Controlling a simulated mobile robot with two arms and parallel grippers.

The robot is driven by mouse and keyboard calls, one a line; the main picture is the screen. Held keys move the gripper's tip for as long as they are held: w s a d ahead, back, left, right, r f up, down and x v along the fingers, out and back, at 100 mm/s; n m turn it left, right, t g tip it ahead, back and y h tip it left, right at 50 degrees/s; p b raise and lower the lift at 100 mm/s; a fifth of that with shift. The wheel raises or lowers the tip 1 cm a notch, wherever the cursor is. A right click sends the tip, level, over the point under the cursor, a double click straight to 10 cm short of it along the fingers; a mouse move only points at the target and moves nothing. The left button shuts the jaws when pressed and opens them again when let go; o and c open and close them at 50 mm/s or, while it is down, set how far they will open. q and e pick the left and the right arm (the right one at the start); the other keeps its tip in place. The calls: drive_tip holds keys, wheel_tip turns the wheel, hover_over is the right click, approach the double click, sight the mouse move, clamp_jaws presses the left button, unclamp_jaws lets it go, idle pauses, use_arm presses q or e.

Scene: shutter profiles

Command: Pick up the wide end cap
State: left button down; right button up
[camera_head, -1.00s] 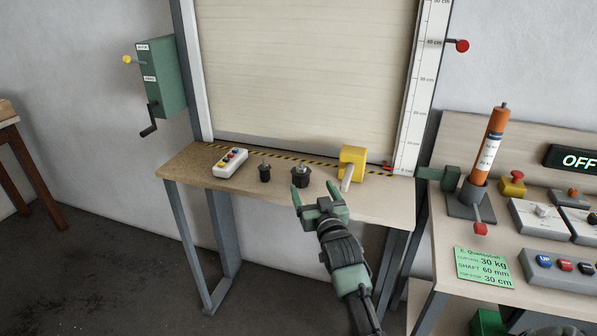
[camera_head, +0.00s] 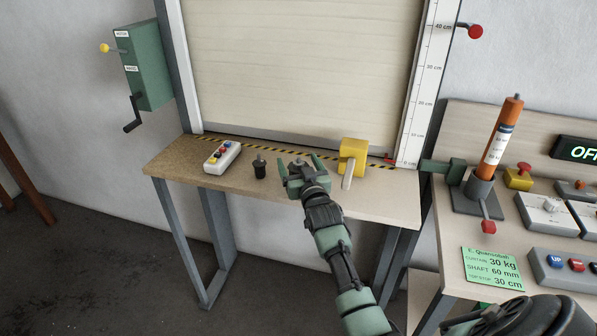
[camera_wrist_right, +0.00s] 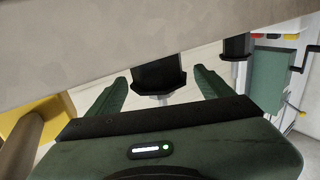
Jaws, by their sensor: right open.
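The wide end cap, a dark cap with a metal stud, stands on the small wooden bench. In the head view my right gripper (camera_head: 298,162) largely covers it. In the right wrist view the wide end cap (camera_wrist_right: 158,72) shows as a black, broad piece between my two green fingers. My right gripper is open, with one finger on each side of the cap, and I cannot tell whether either touches it. The narrow end cap (camera_head: 259,166) stands to the left on the bench and also shows in the wrist view (camera_wrist_right: 236,45). My left gripper is out of view.
A shutter (camera_head: 300,70) rises behind. A side table with an orange cylinder (camera_head: 500,135) stands at right.

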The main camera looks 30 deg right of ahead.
drive_tip(key=shift+x, duration=1.25)
drive_tip(key=c, duration=1.4)
drive_tip(key=shift+r, duration=0.1)
